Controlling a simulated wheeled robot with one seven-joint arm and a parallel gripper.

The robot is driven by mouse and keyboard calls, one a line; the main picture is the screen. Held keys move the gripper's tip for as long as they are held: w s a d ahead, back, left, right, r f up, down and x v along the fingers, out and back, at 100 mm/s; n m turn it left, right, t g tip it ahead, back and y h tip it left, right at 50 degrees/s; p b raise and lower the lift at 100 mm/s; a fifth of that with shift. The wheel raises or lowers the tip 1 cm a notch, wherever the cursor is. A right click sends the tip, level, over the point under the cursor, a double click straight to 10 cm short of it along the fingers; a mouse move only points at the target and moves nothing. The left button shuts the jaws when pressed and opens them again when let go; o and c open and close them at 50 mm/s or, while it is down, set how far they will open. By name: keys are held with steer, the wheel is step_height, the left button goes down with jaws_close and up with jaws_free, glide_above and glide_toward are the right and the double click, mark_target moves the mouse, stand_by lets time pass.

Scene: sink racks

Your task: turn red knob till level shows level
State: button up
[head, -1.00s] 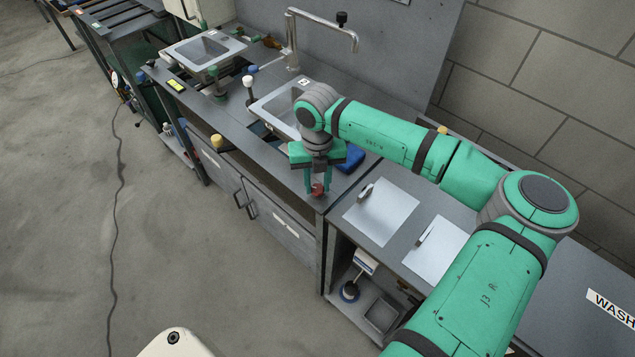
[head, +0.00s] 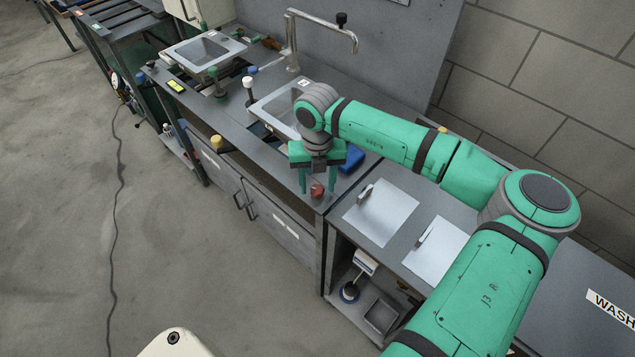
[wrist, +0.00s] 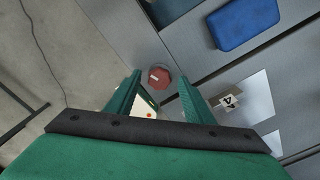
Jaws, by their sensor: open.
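The red knob (head: 317,190) sits at the front edge of the dark counter, near its right corner. In the wrist view the knob (wrist: 160,77) is a dark red, many-sided top with a small pale mark. My gripper (head: 317,186) is open and points down at it. One finger stands on each side of the knob, with visible gaps in the wrist view (wrist: 160,82). A small yellow piece (head: 176,86), which may be the level, lies by the far-left sink. Its reading is too small to make out.
A blue block (head: 350,159) lies right of my gripper. A sink (head: 262,108) and tall faucet (head: 291,45) stand behind. A yellow knob (head: 217,141) sticks out at the front edge. White panels (head: 381,212) lie on the right counter.

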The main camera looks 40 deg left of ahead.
mark_target(318, 189)
step_height(318, 189, up, 11)
stand_by(0.6)
steer(key=shift+f, duration=0.1)
